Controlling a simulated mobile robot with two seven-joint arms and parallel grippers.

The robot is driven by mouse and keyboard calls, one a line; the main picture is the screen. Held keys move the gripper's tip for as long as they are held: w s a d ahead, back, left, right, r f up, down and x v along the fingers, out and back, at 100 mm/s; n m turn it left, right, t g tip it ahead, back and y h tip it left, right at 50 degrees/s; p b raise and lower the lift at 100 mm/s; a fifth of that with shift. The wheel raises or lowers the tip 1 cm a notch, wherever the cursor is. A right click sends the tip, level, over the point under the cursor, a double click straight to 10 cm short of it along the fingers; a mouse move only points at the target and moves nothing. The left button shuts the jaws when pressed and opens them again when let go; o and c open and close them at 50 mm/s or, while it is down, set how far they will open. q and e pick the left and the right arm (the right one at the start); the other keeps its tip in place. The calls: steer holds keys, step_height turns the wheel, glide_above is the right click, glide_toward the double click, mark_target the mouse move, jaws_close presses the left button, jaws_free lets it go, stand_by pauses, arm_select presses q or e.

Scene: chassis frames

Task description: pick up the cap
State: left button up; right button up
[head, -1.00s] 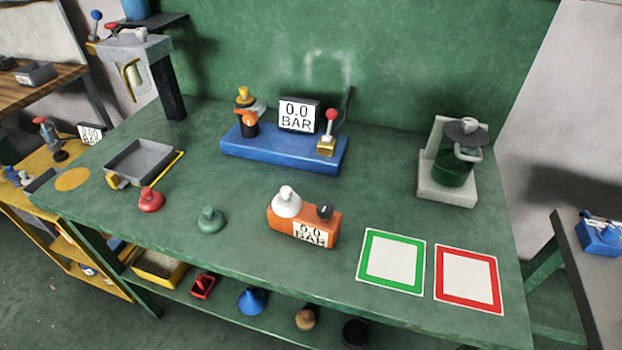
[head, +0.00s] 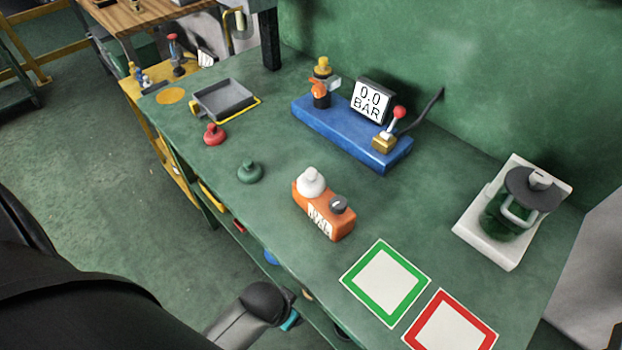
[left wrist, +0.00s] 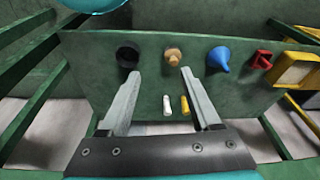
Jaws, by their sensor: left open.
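I cannot tell which thing is the cap. A red knobbed cap-like piece (head: 215,135) and a green one (head: 250,172) stand on the green table. A white knobbed piece (head: 312,183) sits on the orange gauge block (head: 325,214). My left gripper (left wrist: 160,74) is open and empty in the left wrist view, facing the lower shelf. Beyond its fingers are a black round piece (left wrist: 127,57), a tan knobbed piece (left wrist: 173,56) and a blue funnel (left wrist: 219,59). In the head view its fingers are hidden. My right gripper is not in view.
The table holds a grey tray (head: 226,98), a blue gauge stand (head: 350,135), a white-based device (head: 508,215), and green (head: 366,290) and red (head: 430,325) framed squares. The lower shelf has a red piece (left wrist: 262,59), a yellow bin (left wrist: 297,70) and small white and yellow cylinders (left wrist: 185,105).

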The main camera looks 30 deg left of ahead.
arm_select(q)
step_height(320, 180, up, 17)
steer(key=w+t+p, duration=0.1)
steer(key=w+p, duration=0.1)
steer(key=n+t, duration=0.1)
steer(key=t, duration=0.9)
glide_toward(311, 171)
steer(key=shift+h, duration=0.4)
steer(key=x, duration=0.5)
steer(key=b+x, duration=0.1)
steer(key=x, duration=0.2)
steer(key=shift+w+a+r, duration=0.15)
steer(key=shift+a, duration=0.1)
steer(key=shift+w+f, duration=0.4)
steer(key=shift+f+b+x, duration=0.15)
steer(key=shift+b+x, duration=0.15)
steer(key=shift+x, duration=0.75)
steer(key=shift+f+b+x, duration=0.15)
steer(key=shift+b+x, duration=0.15)
steer(key=shift+x, duration=0.7)
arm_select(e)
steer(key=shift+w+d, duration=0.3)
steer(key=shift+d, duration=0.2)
arm_select(q)
steer(key=shift+s, duration=0.1)
jaws_close()
